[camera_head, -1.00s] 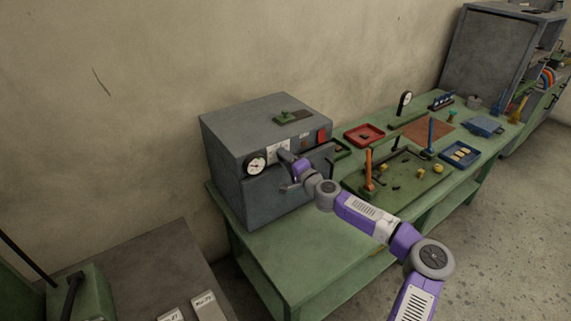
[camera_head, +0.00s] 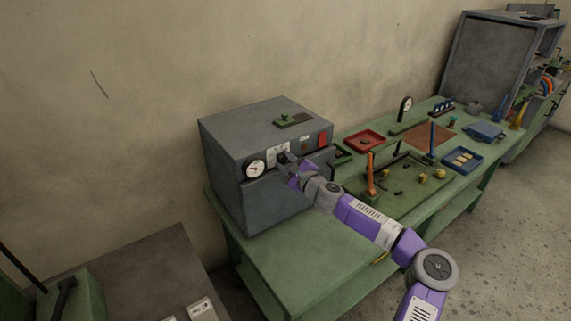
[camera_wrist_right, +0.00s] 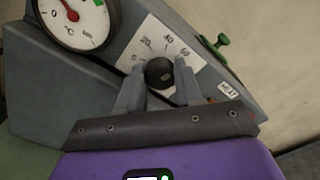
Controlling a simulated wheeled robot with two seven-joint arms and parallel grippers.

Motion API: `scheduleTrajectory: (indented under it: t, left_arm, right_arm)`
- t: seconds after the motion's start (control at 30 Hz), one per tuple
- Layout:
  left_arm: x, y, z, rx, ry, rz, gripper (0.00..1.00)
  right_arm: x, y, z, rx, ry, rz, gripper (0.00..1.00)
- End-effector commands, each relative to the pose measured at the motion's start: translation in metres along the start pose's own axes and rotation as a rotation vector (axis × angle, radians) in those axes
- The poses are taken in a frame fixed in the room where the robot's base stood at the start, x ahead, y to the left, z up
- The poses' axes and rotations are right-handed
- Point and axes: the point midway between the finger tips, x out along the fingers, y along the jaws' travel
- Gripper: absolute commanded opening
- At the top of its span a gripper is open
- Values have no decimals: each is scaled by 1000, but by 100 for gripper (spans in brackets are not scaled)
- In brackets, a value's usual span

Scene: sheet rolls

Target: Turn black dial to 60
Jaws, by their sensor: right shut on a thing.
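The black dial (camera_wrist_right: 159,73) sits on a white scale plate (camera_wrist_right: 150,42) marked 0, 20, 40 and 60 on the front of a grey box (camera_head: 262,130). In the right wrist view my right gripper (camera_wrist_right: 159,82) has one finger on each side of the dial and is shut on it. The dial's pointer cannot be made out. In the head view my right gripper (camera_head: 286,161) is at the box front and covers most of the dial. My left gripper is not in view.
A round gauge with a red needle (camera_wrist_right: 75,14) is left of the dial; it also shows in the head view (camera_head: 255,168). A red button (camera_head: 322,139) is to the right. The green bench (camera_head: 290,250) holds trays and tools further right. Its near left part is clear.

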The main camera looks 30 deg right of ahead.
Motion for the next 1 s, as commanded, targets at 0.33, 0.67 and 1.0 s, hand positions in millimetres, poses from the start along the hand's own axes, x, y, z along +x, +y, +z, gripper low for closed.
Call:
scheduleTrajectory:
  t: [0.33, 0.67, 1.0]
  left_arm:
    - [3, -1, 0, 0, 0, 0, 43]
    - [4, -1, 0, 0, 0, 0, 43]
    - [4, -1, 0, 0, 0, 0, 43]
  right_arm:
    - [0, 0, 0, 133, 0, 0, 5]
    - [0, 0, 0, 155, 1, 0, 5]
    - [0, 0, 0, 153, 1, 0, 56]
